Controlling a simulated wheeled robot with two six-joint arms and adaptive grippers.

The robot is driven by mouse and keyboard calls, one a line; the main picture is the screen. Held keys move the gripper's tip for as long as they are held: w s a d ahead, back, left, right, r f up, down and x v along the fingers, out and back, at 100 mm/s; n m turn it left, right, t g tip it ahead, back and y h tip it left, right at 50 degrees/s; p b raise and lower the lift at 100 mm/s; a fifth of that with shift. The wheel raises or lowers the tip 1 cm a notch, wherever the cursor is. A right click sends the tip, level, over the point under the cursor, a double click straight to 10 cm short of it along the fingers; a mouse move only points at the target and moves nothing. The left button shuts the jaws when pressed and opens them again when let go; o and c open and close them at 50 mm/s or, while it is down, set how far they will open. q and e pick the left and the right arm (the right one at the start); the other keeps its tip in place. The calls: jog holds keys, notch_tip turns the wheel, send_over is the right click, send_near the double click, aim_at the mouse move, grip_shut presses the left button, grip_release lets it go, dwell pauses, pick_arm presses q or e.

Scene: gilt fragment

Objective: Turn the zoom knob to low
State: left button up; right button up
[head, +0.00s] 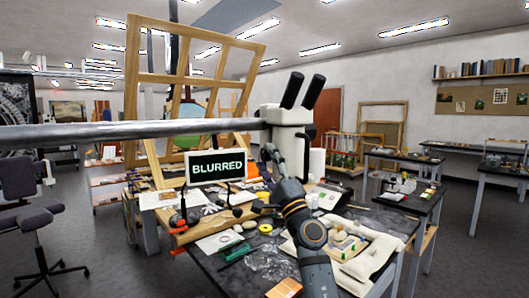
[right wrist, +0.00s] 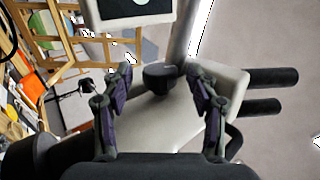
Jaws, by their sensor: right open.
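The zoom knob (right wrist: 160,76) is a dark round knob on the pale microscope body in the right wrist view. The white microscope head (head: 290,116) with two black eyepieces hangs on a long metal boom (head: 130,131) in the head view. My right gripper (right wrist: 160,82) is open, with one finger on each side of the knob. I cannot tell whether the fingers touch it. My left gripper is in neither view.
A screen (head: 217,167) reading "BLURRED" stands left of the microscope. The workbench (head: 215,268) below holds papers, tools, tape rolls and a padded tray with a gilt piece. A large wooden frame (head: 133,90) stands behind. The boom crosses in front at the left.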

jog(key=shift+x, duration=1.15)
jog(key=shift+c, duration=0.5)
